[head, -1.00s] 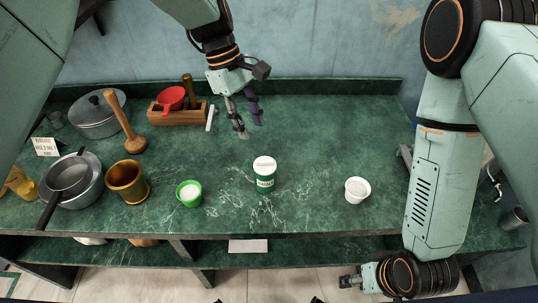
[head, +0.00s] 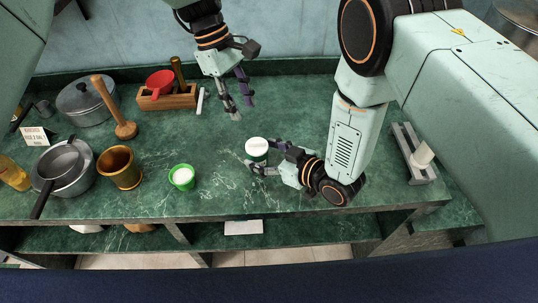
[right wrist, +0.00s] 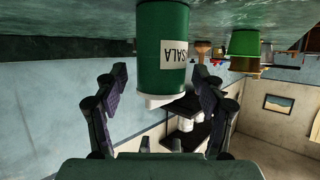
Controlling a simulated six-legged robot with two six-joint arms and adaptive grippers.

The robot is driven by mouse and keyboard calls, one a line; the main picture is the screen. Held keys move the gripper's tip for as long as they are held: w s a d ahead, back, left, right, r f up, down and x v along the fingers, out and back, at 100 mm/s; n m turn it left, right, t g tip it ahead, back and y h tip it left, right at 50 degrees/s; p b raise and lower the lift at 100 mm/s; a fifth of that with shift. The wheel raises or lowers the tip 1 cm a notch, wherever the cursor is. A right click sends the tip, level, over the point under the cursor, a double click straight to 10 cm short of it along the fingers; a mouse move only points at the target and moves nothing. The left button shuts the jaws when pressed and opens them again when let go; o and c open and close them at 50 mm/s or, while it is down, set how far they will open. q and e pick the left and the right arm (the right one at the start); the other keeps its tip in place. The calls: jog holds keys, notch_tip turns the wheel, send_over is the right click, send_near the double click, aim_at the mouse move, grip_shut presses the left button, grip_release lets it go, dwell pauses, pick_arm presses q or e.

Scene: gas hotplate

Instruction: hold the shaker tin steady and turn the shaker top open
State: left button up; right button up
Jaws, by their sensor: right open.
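The shaker tin (head: 257,157) is green with a white top (head: 256,145) and stands upright on the counter. In the right wrist view the tin (right wrist: 155,40) appears upside down, with part of its label reading "SALA". My right gripper (head: 265,158) is low over the counter at the tin's right, its fingers open and reaching toward the tin's sides. In the right wrist view the tin shows between the two spread fingers, with gaps on both sides. My left gripper (head: 240,108) is open and empty, above the counter behind the tin.
A green cup (head: 182,177) with white contents, a brass mortar (head: 121,168) and pans (head: 66,170) stand to the left. A wooden box (head: 168,97) with a red scoop is behind. The counter's front edge is close below the right arm.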

aim_at(248, 149)
jog(key=x, duration=0.5)
jog(key=shift+w+a+f, duration=0.1)
jog(key=shift+a+f, duration=0.05)
jog(key=shift+a, duration=0.3)
jog(key=shift+w+f, duration=0.15)
jog(key=shift+w, duration=0.15)
jog(key=shift+a, duration=0.1)
jog(key=shift+a, duration=0.1)
jog(key=c, duration=1.3)
grip_shut()
